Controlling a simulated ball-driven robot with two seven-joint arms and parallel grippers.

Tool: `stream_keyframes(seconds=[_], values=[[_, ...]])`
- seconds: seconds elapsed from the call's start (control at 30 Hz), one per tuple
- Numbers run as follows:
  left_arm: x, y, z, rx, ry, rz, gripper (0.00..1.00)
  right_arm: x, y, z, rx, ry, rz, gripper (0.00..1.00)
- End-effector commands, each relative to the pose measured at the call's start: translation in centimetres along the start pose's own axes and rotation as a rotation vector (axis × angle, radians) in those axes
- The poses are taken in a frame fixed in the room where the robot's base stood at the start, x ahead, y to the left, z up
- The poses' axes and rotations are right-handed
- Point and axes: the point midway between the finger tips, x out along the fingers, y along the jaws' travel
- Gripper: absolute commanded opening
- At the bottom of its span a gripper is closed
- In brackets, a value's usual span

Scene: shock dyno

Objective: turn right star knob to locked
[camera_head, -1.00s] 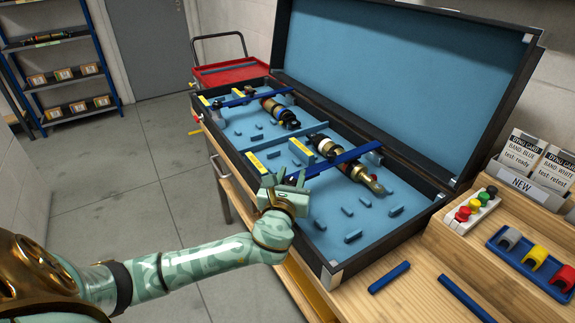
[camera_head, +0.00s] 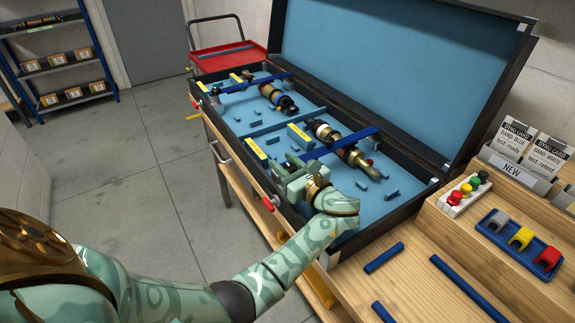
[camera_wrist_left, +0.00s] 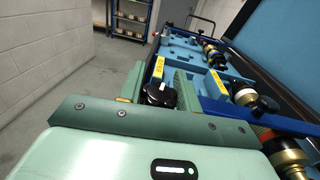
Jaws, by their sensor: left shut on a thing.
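The right star knob (camera_wrist_left: 160,94) shows in the left wrist view as a dark knob with a pale mark, at the near edge of the case. My left gripper (camera_wrist_left: 163,86) has a green finger on each side of it and is shut on it. In the head view my left gripper (camera_head: 287,176) is at the case's front edge, by the near end of a blue bar (camera_head: 345,141), and hides the knob. The knob's exact turn cannot be read. My right gripper is in neither view.
The open case (camera_head: 395,214) holds two shock absorbers, the nearer one (camera_head: 343,150) behind my gripper. Its lid (camera_head: 400,70) stands up at the back. Loose blue bars (camera_head: 384,257) lie on the wooden bench at right. A red-handled latch (camera_head: 270,202) is at the front.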

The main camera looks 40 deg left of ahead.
Motion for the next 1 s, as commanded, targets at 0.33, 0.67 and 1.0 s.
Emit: stream_keyframes(seconds=[0.33, 0.67, 1.0], values=[[0.06, 0.13, 0.01, -0.002, -0.001, 0.111, 0.11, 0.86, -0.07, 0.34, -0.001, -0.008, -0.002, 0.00], [0.09, 0.15, 0.20, -0.005, -0.002, 0.124, 0.11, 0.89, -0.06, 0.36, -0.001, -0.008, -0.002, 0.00], [0.09, 0.17, 0.16, -0.004, -0.002, 0.123, 0.55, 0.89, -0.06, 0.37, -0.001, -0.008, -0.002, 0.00]])
